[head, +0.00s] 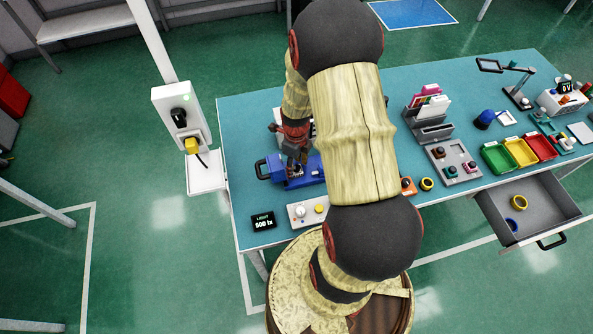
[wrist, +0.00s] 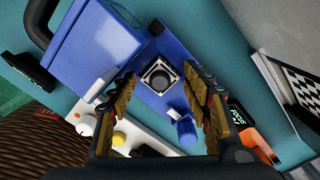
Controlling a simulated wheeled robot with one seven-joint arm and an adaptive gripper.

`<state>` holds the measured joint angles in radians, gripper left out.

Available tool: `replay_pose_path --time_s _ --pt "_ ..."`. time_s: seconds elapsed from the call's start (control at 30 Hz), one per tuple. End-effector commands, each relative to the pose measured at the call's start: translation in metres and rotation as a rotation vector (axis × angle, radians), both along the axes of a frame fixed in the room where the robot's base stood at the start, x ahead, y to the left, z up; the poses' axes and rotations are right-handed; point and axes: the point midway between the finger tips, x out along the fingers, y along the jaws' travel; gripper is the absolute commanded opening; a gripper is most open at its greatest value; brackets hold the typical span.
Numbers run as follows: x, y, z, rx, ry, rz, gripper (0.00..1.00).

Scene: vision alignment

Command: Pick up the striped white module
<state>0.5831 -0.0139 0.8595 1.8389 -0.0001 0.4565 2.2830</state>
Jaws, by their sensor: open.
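A small square module (wrist: 158,75), pale at the rim with a dark round centre, sits on the blue fixture (wrist: 150,40) in the wrist view. I cannot make out stripes on it, so I cannot tell for sure that it is the striped white module. My gripper (wrist: 161,77) is open, with one finger on each side of the module in the picture and a gap to both. I cannot tell the height between fingertips and module. In the head view my gripper (head: 294,164) is over the blue fixture (head: 310,172) and hides the module.
A blue box with a black handle (head: 263,168) adjoins the fixture at left. A white control box with a yellow button (head: 308,211) and a lux display (head: 263,221) stand in front. A checkered board (wrist: 303,86) lies at right. Coloured bins (head: 520,152) and an open drawer (head: 540,207) are farther right.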

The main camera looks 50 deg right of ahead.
Motion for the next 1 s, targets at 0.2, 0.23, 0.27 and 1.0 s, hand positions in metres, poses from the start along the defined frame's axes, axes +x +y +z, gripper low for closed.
replay_pose_path --time_s 0.2,0.23,0.27,1.0 --pt "-0.0002 0.0002 0.0002 0.0 0.0 0.0 0.37" --pt "-0.0002 0.0002 0.0002 0.0 0.0 0.0 0.36" --pt "-0.0002 0.0002 0.0002 0.0 0.0 0.0 0.34" --pt "0.0007 -0.0004 0.0028 -0.002 -0.002 0.0 0.09"
